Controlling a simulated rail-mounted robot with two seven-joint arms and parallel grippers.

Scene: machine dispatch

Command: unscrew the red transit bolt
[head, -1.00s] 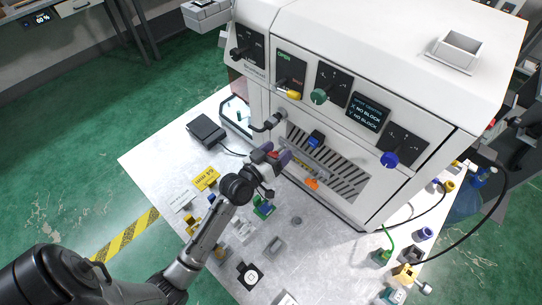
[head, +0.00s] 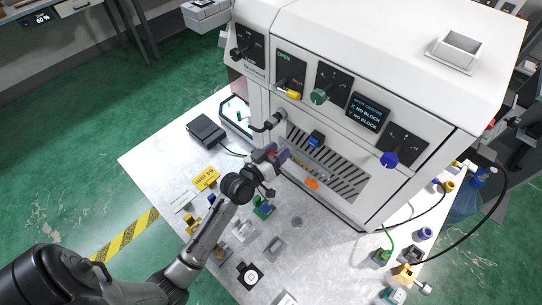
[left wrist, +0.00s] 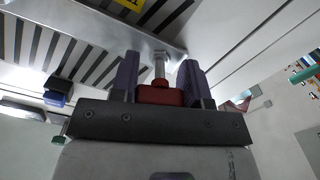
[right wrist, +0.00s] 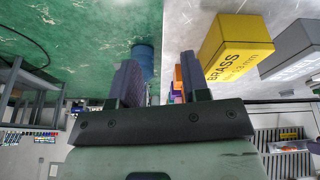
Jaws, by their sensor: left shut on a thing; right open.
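The red transit bolt (left wrist: 160,95) shows in the left wrist view, its red head between the two purple fingers of my left gripper (left wrist: 160,85). Its silver shank (left wrist: 160,66) points away from the fingers to a metal strip on the machine. I cannot tell how far the shank sits in it. In the head view my left gripper (head: 277,156) is at the machine's (head: 300,115) lower front, and only a little red shows between its fingers. My right gripper (right wrist: 160,85) is open and empty in the right wrist view; it is outside the head view.
A slotted panel (head: 330,170) with a blue latch (head: 315,139) and an orange piece (head: 311,184) is right of my left gripper. A yellow brass block (right wrist: 237,48) is near my right gripper.

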